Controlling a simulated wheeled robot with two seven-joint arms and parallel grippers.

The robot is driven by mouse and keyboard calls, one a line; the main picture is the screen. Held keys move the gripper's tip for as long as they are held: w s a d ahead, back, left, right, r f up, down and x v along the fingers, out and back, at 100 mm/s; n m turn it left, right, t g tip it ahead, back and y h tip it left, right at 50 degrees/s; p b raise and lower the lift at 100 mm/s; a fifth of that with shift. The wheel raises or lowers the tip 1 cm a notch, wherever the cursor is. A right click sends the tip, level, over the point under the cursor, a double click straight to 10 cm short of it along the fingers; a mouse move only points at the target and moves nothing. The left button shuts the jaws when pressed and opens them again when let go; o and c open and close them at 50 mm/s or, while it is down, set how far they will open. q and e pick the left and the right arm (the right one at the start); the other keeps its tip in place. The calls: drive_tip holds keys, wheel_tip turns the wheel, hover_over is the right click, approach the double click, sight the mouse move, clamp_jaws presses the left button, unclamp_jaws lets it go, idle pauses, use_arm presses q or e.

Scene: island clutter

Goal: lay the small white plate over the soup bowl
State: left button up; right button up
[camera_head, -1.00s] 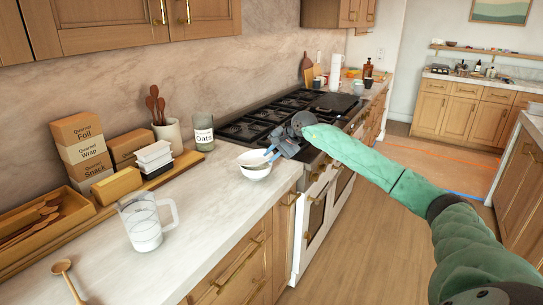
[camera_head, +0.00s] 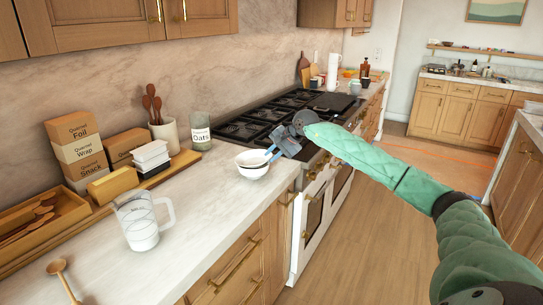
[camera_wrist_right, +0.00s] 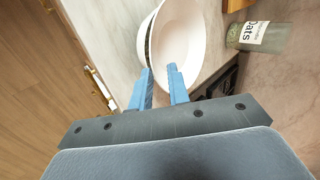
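The soup bowl (camera_head: 254,173) is white and stands on the counter near its edge, just left of the stove. The small white plate (camera_head: 249,158) lies over the bowl's mouth, looking slightly tilted, with a thin dark gap between the two rims. In the right wrist view the plate (camera_wrist_right: 184,42) shows in front of part of the bowl (camera_wrist_right: 147,28). My right gripper (camera_head: 265,158) is at the plate's right-hand edge. Its blue fingers (camera_wrist_right: 161,78) stand apart around the rim area; whether they touch it is unclear. My left gripper is out of view.
An oats jar (camera_head: 200,131) stands behind the bowl, close to the stove (camera_head: 270,120). A glass measuring jug (camera_head: 143,222) stands to the left. Boxes (camera_head: 82,150) and a utensil crock (camera_head: 165,135) line the wall. The counter between jug and bowl is clear.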

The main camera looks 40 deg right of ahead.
drive_tip(key=shift+s+d+b, duration=0.4)
drive_tip(key=shift+s+b, duration=0.3)
drive_tip(key=shift+s, duration=0.1)
drive_tip(key=shift+s+d+b, duration=0.35)
drive_tip(key=shift+s+b, duration=0.4)
drive_tip(key=shift+s, duration=0.1)
drive_tip(key=shift+s+d+b, duration=0.4)
drive_tip(key=shift+s+b, duration=0.3)
drive_tip(key=shift+s, duration=0.1)
idle(1.1)
drive_tip(key=o, duration=0.6)
drive_tip(key=shift+c, duration=0.2)
drive_tip(key=b+v, duration=0.2)
drive_tip(key=v, duration=0.5)
drive_tip(key=shift+s+r, duration=0.25)
drive_tip(key=shift+r, duration=0.05)
drive_tip(key=shift+d, duration=0.15)
